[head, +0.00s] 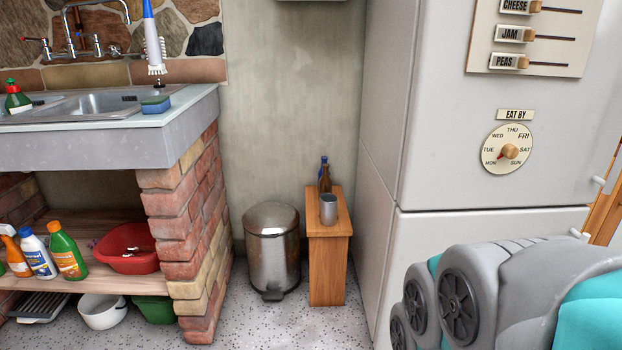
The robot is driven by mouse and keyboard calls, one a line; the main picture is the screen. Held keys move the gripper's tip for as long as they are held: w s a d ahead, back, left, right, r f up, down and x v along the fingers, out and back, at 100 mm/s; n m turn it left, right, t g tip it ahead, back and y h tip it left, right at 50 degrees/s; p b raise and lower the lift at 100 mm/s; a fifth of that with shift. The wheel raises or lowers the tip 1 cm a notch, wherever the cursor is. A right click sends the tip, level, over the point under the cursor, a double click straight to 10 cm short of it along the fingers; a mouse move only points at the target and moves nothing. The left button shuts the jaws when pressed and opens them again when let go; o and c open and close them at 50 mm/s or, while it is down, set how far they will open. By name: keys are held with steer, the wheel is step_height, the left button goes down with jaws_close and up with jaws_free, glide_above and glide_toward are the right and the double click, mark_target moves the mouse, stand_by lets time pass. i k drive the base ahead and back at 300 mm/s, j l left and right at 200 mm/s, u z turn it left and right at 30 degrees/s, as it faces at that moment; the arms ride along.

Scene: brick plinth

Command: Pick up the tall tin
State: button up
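A grey metal tin (328,209), a plain upright cylinder, stands near the front of the top of a narrow wooden stand (329,270). A dark brown bottle with a blue top (324,174) stands just behind it on the same stand. The tin hides part of the bottle's base. My arm's grey and teal links fill the lower right, well to the right of the tin. My gripper is not in the frame, so its state does not show.
A metal pedal bin (272,250) stands close left of the stand. A brick pillar (190,235) under the sink (95,104) is further left. A tall white fridge (385,150) stands close right. Speckled floor (255,325) is clear in front.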

mark_target(329, 210)
steer(key=i+j, duration=0.3)
steer(key=j, duration=0.15)
steer(key=i+j+z, duration=0.1)
steer(key=i+j, duration=0.2)
steer(key=j, duration=0.15)
steer(key=i+j, duration=0.3)
steer(key=j, duration=0.15)
